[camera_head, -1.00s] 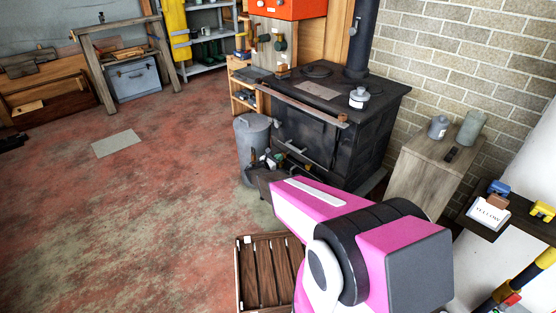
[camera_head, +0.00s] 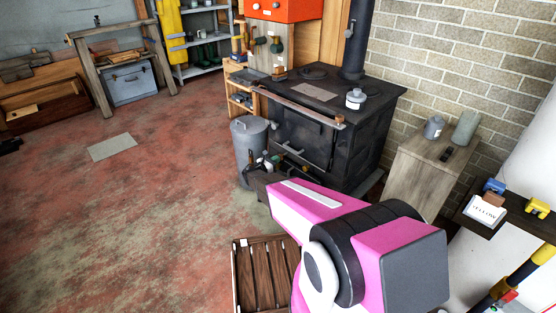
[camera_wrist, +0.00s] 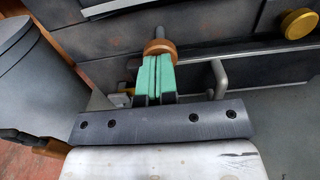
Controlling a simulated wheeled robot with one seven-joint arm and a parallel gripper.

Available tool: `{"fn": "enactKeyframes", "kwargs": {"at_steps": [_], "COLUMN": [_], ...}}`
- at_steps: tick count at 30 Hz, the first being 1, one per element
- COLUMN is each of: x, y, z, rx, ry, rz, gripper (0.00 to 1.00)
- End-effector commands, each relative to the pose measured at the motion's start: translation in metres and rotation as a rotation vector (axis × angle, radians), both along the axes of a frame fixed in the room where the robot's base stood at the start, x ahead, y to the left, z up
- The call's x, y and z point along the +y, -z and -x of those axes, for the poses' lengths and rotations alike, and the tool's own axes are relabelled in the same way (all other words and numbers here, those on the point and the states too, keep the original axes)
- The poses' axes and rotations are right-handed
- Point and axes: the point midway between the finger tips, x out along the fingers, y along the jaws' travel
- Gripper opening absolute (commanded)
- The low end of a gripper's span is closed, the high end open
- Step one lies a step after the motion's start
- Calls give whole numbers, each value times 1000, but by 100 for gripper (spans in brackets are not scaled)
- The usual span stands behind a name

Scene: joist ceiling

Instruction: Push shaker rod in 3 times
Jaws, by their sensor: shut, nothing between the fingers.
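The black stove (camera_head: 345,150) stands against the brick wall. In the wrist view, the shaker rod (camera_wrist: 159,33) is a grey rod with a round copper-brown collar or knob (camera_wrist: 160,47) at its near end, low on the stove front. My gripper (camera_wrist: 155,68) has green fingertips, pressed together with nothing between them. The tips overlap the near side of the brown knob in the picture; whether they touch it I cannot tell. In the head view my pink and black arm reaches toward the stove's lower front and the rod is too small to make out.
A grey lidded bin (camera_head: 249,150) stands left of the stove; it also shows in the wrist view (camera_wrist: 35,80). A brass knob (camera_wrist: 299,23) and a grey bent handle (camera_wrist: 218,78) are right of the rod. A slatted wooden crate (camera_head: 264,280) lies on the floor. Floor at left is open.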

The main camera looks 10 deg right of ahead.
Motion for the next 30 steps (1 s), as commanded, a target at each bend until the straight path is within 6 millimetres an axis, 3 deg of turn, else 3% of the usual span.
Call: {"fn": "enactKeyframes", "kwargs": {"at_steps": [9,15,30], "x": [55,79,88], "y": [0,0,0], "z": [39,54,60], "rx": [1,1,1], "ry": [-3,-2,0], "rz": [1,-1,-1], "gripper": [0,0,0]}}
